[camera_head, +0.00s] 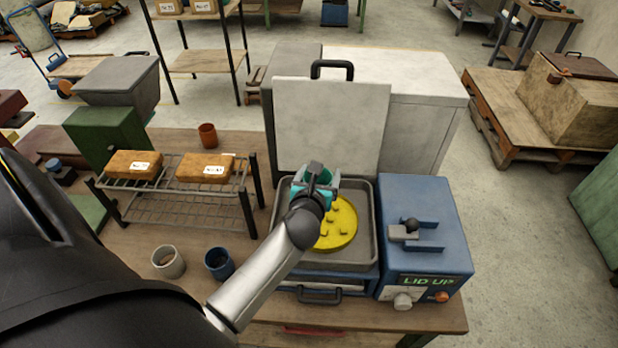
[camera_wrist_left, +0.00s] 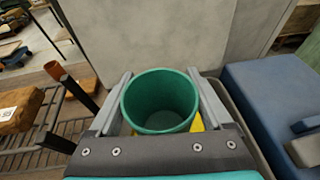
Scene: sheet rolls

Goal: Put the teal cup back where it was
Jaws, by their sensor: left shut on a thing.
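The teal cup (camera_wrist_left: 160,102) is upright between the two fingers of my left gripper (camera_wrist_left: 162,104), and its inside looks empty. In the head view my left gripper (camera_head: 318,182) is shut on the teal cup (camera_head: 327,174), over the grey tray (camera_head: 366,250) of the machine. A yellow round piece with raised bumps (camera_head: 336,226) lies in the tray below and is partly hidden by my arm. Whether the cup touches the tray or yellow piece cannot be told. My right gripper is in neither view.
The lid (camera_head: 330,125) stands raised behind the tray. A blue box reading "LID UP" (camera_head: 425,225) is to the right. A wire rack (camera_head: 180,205) with orange blocks is left. A white cup (camera_head: 168,262), a blue cup (camera_head: 219,264) and a brown cup (camera_head: 208,135) stand on the table.

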